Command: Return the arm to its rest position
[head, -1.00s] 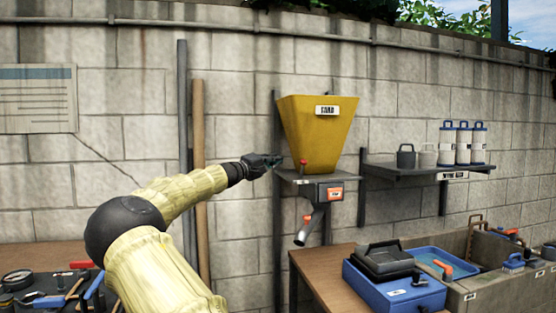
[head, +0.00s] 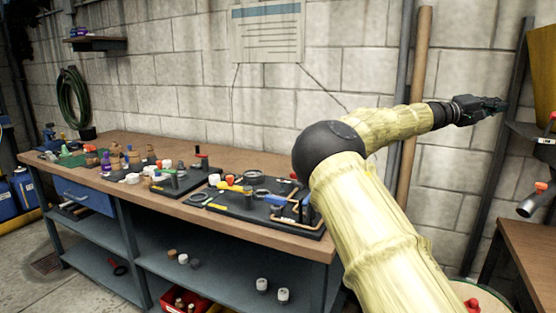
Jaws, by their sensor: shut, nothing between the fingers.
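My gripper (head: 497,104) is at the right of the head view, on the end of my raised, outstretched arm. It is shut, with nothing held in it. It points right, in front of the block wall and left of the yellow hopper (head: 546,85), which is cut off by the picture's edge. My arm is in a pale yellow sleeve with a black elbow and reaches up from the lower right. Part of the workbench's right end is hidden behind it.
A long workbench (head: 140,148) with tools and fittings runs along the wall at the left. Two poles, one of them a brown pole (head: 414,90), stand behind my forearm. A second wooden table (head: 530,245) is at the lower right. A green hose (head: 73,98) hangs at the left.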

